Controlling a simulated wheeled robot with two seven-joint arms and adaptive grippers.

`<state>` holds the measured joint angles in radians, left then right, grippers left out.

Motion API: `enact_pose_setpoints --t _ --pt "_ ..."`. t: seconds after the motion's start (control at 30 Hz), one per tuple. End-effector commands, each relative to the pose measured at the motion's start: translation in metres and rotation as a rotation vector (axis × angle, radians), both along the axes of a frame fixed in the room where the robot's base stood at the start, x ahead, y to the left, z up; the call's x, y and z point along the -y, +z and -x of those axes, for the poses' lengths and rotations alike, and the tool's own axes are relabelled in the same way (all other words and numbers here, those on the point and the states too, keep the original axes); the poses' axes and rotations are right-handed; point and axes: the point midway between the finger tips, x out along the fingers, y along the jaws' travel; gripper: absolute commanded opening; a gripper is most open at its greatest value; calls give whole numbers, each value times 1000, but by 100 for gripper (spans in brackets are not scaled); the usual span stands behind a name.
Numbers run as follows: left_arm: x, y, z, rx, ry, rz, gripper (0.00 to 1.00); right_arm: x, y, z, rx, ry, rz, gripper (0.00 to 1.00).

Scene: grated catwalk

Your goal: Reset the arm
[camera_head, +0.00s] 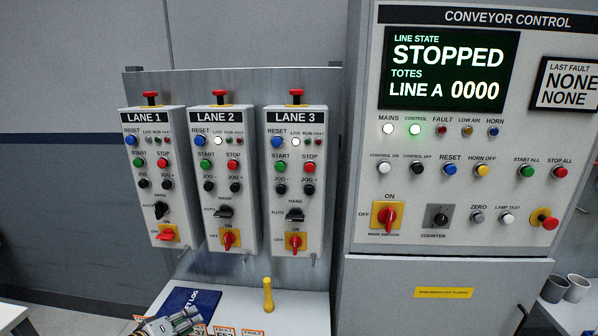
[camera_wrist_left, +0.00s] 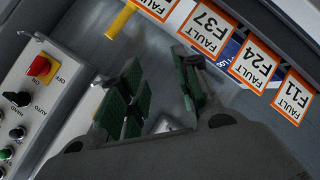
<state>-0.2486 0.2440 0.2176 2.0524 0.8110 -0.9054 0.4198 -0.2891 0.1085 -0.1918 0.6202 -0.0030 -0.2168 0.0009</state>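My left gripper (camera_head: 176,322) shows at the bottom edge of the head view, low in front of the blue log book (camera_head: 190,302). In the left wrist view its two green-padded fingers (camera_wrist_left: 162,95) stand apart with nothing between them. It is open and empty, above the grey shelf. My right gripper is in neither view.
Lane boxes (camera_head: 154,175), (camera_head: 222,180) and (camera_head: 295,180) hang behind the shelf. The conveyor control cabinet (camera_head: 460,130) reads STOPPED. A yellow peg (camera_head: 267,295) stands on the shelf (camera_head: 310,308). Fault cards (camera_wrist_left: 204,32) lie near my gripper. Two cups (camera_head: 565,288) are at right.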

Motion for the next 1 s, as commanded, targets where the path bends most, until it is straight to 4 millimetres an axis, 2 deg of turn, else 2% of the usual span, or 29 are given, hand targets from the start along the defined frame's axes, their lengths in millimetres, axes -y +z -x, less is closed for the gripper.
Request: enact_pose_setpoints --t 0.03,0.2,0.43,0.63,1.0 --pt "14 -10 13 -29 -40 -53 32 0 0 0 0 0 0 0" --pt "47 -37 56 -125 -173 -239 32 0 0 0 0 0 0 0" --pt "76 -59 117 -245 -336 -469 32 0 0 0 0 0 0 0" --pt "89 -65 164 -340 -448 -630 32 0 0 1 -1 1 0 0" --pt "93 -61 209 -433 -540 -766 32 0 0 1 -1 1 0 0"
